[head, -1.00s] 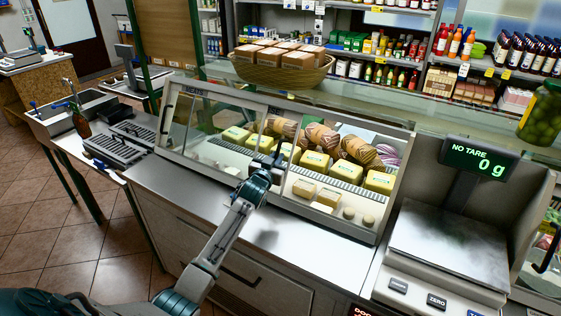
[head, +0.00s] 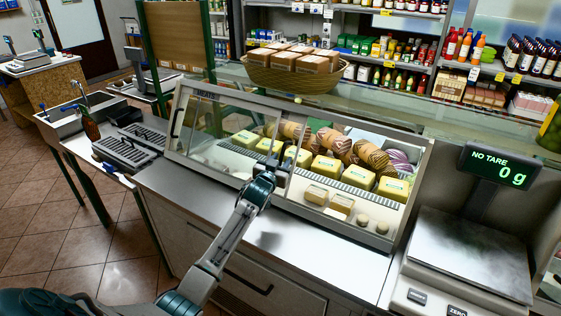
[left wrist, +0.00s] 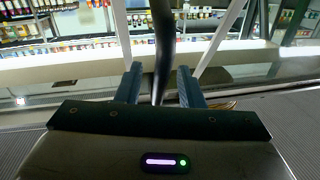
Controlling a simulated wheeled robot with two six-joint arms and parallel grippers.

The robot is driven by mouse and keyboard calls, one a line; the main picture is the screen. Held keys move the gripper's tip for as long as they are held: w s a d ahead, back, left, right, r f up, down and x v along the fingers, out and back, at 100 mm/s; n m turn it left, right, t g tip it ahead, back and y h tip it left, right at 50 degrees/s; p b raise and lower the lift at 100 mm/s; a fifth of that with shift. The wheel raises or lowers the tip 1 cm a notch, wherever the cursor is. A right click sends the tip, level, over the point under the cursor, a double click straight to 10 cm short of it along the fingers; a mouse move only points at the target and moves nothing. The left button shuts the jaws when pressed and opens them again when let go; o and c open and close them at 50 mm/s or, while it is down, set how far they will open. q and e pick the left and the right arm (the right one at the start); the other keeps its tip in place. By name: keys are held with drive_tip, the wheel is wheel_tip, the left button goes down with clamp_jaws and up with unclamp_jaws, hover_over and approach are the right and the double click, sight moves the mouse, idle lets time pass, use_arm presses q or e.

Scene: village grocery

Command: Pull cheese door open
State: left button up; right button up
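The glass-fronted counter case (head: 345,225) holds yellow cheese packs (head: 328,166), with rolled meats behind them. Sliding glass doors cover its front, and the left pane bears a MEATS label (head: 207,94). My left gripper (head: 277,164) is at the case front, near the upright frame between the panes. In the left wrist view a dark upright handle bar (left wrist: 163,45) stands between my two blue fingers (left wrist: 160,88). The fingers are apart, with a small gap visible on each side of the bar. The gripper's tips are partly hidden in the head view. My right gripper is not in view.
A scale (head: 470,255) reading 0 g stands to the right. A sink (head: 83,112) is at the left. The steel counter strip (head: 215,205) before the case is bare.

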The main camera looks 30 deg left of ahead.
use_arm(q)
drive_tip(key=shift+s+f, duration=0.1)
drive_tip(key=shift+s, duration=0.2)
drive_tip(key=s+d+b, duration=0.1)
drive_tip(key=s+b, duration=0.2)
drive_tip(key=s, duration=0.7)
drive_tip(key=shift+d, duration=0.25)
